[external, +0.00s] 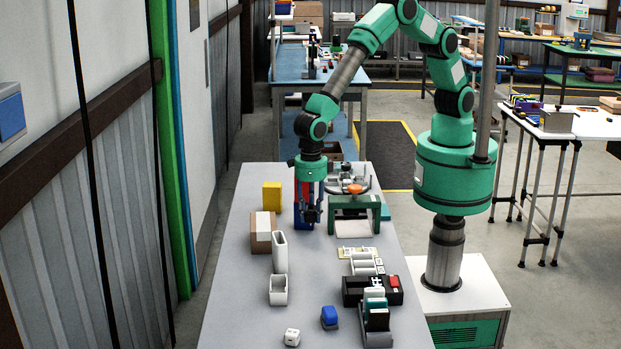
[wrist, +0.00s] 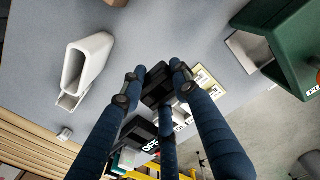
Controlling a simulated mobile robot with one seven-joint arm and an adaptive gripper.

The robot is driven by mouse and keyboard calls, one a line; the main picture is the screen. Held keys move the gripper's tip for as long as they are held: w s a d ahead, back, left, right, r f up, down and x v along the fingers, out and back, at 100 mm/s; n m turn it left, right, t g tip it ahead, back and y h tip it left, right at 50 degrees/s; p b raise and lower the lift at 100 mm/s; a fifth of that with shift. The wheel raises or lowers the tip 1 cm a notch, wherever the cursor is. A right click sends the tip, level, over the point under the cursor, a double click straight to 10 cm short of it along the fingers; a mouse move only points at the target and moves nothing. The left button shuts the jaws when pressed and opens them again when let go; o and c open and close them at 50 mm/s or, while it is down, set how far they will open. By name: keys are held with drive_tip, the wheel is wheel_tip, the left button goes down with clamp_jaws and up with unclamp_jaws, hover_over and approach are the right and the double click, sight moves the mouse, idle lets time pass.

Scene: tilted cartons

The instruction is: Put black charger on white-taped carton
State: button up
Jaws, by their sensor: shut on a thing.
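My gripper (external: 311,212) points down above the grey table, near its far middle. In the wrist view its blue fingers are closed around a small black block (wrist: 157,88), which looks like the black charger. In the external view the block is too dark and small to separate from the fingertips. The white-taped carton (external: 257,241) is a brown box with a pale strip, standing on the table left of and nearer the camera than my gripper. In the wrist view a brown corner at the top edge may be this carton; I cannot tell.
A yellow box (external: 272,196) stands behind the carton. A green stand (external: 375,212) is to the right. White open containers (external: 279,254) stand in front of the carton. A black case (external: 352,289) lies front right.

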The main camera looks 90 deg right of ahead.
drive_tip(key=w+d+r+m+p, duration=0.1)
drive_tip(key=w+d+r, duration=0.2)
drive_tip(key=w, duration=0.5)
drive_tip(key=w+d+r+m+p, duration=0.1)
drive_tip(key=w+d+r+m, duration=0.1)
drive_tip(key=w+d+r, duration=0.2)
drive_tip(key=w+d, duration=0.2)
drive_tip(key=w, duration=0.1)
drive_tip(key=shift+w+m, duration=0.3)
drive_tip(key=shift+w, duration=0.05)
hover_over(264, 221)
drive_tip(key=shift+w+f+b, duration=0.1)
drive_tip(key=shift+f+b, duration=0.2)
drive_tip(key=shift+f, duration=2.8)
drive_tip(key=shift+f, duration=0.1)
drive_tip(key=shift+f, duration=1.8)
drive_tip(key=shift+f, duration=0.15)
drive_tip(key=o, duration=1.2)
